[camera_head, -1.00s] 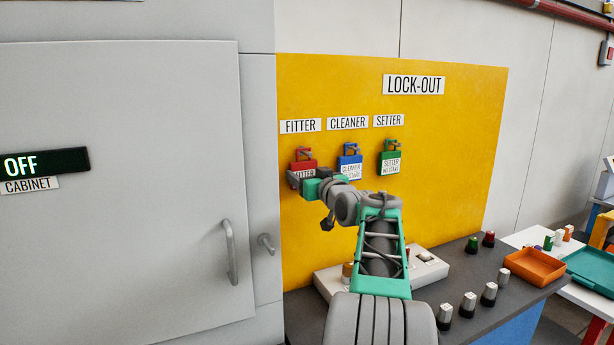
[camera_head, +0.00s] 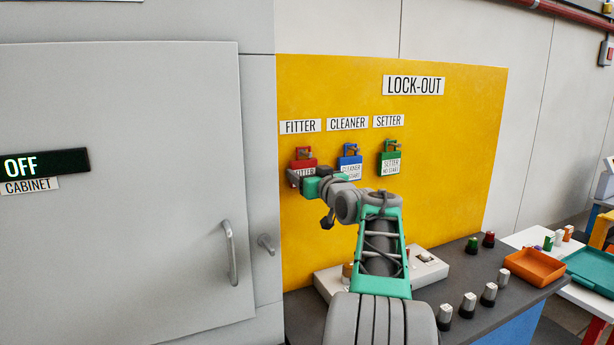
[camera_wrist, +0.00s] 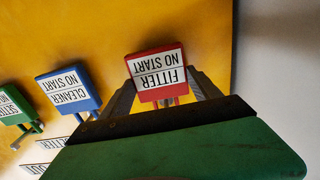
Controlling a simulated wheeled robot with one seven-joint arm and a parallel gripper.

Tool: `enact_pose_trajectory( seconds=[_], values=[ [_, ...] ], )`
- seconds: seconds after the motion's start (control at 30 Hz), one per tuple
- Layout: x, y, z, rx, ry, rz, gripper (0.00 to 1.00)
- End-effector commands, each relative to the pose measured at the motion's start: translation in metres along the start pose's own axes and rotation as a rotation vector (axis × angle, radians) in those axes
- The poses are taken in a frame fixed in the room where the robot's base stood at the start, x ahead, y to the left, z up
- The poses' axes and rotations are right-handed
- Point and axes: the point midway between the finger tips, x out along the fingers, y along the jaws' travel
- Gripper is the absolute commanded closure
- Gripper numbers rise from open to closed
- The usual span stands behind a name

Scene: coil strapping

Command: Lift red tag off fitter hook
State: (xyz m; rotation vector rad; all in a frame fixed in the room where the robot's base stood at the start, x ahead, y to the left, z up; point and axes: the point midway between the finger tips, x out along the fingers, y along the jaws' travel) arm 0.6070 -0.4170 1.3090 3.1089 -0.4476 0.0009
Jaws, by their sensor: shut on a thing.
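The red fitter tag (camera_head: 303,163) hangs below the FITTER sign on the yellow lock-out board. Its white label reads upside down in the wrist view (camera_wrist: 157,72). My gripper (camera_head: 301,179) is at the tag's lower part, with one finger on each side of it, shut on it. In the wrist view my gripper (camera_wrist: 163,92) has the tag between its two fingers. The fitter hook (camera_head: 303,150) shows only in part above the tag, and I cannot tell whether the tag still bears on it.
The blue cleaner tag (camera_head: 350,162) hangs close to the right, with the green setter tag (camera_head: 390,161) beyond it. The grey cabinet (camera_head: 120,180) stands to the left. The dark bench (camera_head: 465,262) below holds an orange tray (camera_head: 534,267) and several small knobs.

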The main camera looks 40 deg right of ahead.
Motion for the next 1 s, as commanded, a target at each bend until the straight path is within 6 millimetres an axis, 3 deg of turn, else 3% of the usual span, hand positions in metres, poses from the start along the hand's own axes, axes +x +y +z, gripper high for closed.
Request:
enact_pose_trajectory(
  seconds=[0.47,1.0],
  values=[
    [0.0,0.0,-0.006,0.0,0.0,0.0,0.93],
    [-0.024,0.001,-0.009,0.0,0.001,0.001,0.93]
  ],
)
